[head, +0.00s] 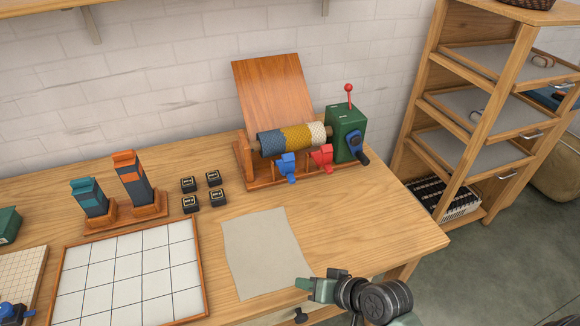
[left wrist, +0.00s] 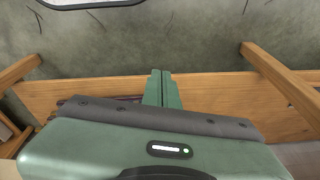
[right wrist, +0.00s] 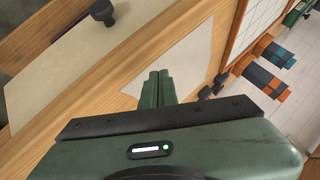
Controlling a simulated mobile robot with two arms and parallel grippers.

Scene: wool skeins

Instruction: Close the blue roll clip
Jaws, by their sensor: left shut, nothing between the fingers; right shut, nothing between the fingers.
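The blue roll clip (head: 287,167) sits at the front of a wooden stand (head: 262,184), below the blue part of a wound roll (head: 270,143). It sticks out toward me; how its jaw meets the roll is too small to tell. A similar red clip (head: 322,158) is to its right. My right gripper (head: 303,284) is shut and empty over the table's front edge, well in front of the stand; its fingers also show in the right wrist view (right wrist: 158,88). My left gripper (left wrist: 162,88) is shut and empty in the left wrist view, outside the head view.
A green box (head: 346,132) with a red-knobbed lever and dark crank stands at the roll's right end. A grey sheet (head: 265,250) lies on the table before the stand. Several small black blocks (head: 190,203) lie left of it. Wooden shelves (head: 470,110) stand right.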

